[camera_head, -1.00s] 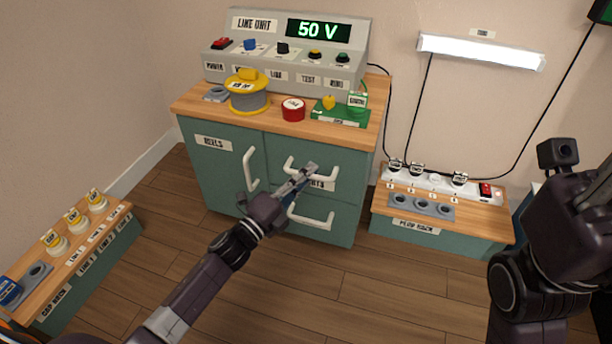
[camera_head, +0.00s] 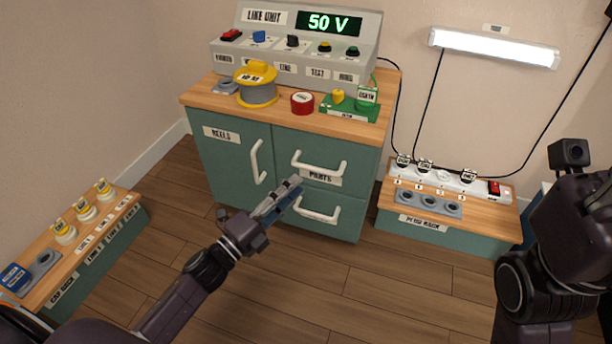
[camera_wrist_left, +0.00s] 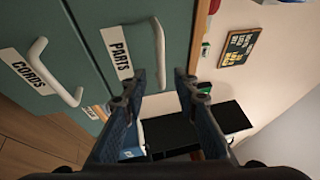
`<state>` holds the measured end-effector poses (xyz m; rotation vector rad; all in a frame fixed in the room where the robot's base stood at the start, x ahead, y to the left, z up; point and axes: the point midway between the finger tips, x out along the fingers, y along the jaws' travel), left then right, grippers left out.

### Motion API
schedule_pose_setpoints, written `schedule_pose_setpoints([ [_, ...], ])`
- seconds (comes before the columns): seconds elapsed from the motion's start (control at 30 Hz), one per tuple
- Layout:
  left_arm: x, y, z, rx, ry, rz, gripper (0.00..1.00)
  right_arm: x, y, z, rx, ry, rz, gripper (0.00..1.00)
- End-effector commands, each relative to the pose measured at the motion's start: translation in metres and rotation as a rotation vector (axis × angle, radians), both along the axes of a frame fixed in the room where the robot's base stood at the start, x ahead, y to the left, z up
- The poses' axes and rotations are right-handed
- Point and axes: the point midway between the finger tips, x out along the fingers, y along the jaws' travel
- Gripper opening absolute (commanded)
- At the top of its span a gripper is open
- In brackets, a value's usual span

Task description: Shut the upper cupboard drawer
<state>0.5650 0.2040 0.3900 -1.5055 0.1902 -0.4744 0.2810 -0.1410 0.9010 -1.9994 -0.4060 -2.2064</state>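The upper drawer (camera_head: 286,148) has a green front with a white handle (camera_head: 318,165) and a PARTS label. Its front looks about level with the cupboard (camera_head: 232,165); I cannot tell whether a small gap is left. In the left wrist view the PARTS front (camera_wrist_left: 122,22) and its handle (camera_wrist_left: 160,55) show turned on their side. My left gripper (camera_head: 290,186) is in front of the drawers, just below and left of the upper handle. In the left wrist view its two fingers (camera_wrist_left: 158,85) are apart with nothing held. My right gripper (camera_head: 603,200) is partly cut off at the right edge.
The lower drawer handle (camera_head: 316,212) stands out just below my left gripper. A yellow reel (camera_head: 257,85), a red roll (camera_head: 302,104) and the line unit (camera_head: 300,50) stand on the cupboard. Low benches stand left (camera_head: 88,240) and right (camera_head: 478,212), with clear floor between.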

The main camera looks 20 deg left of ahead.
Motion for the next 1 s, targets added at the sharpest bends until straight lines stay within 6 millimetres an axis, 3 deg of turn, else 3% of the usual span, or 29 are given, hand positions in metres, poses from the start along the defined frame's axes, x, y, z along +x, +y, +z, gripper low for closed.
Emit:
schedule_pose_setpoints([
  [0.1,-0.017,0.008,-0.004,0.0,0.001,0.0,0.27,0.0,0.0,0.0,0.0,-0.001,0.0,0.27],
  [0.3,-0.029,0.013,-0.005,0.001,0.0,0.0,0.27,0.0,0.0,0.0,0.0,-0.001,0.0,0.27],
  [0.83,-0.03,0.013,-0.004,-0.003,-0.002,-0.002,0.27,0.0,0.0,0.0,0.0,-0.001,0.0,0.27],
  [0.93,-0.033,0.004,0.011,-0.049,-0.013,-0.022,0.27,0.002,0.0,0.001,0.001,0.011,0.0,0.27],
  [1.0,-0.039,-0.012,0.036,-0.126,-0.03,-0.06,0.27,0.005,-0.001,0.0,0.001,0.028,0.001,0.27],
])
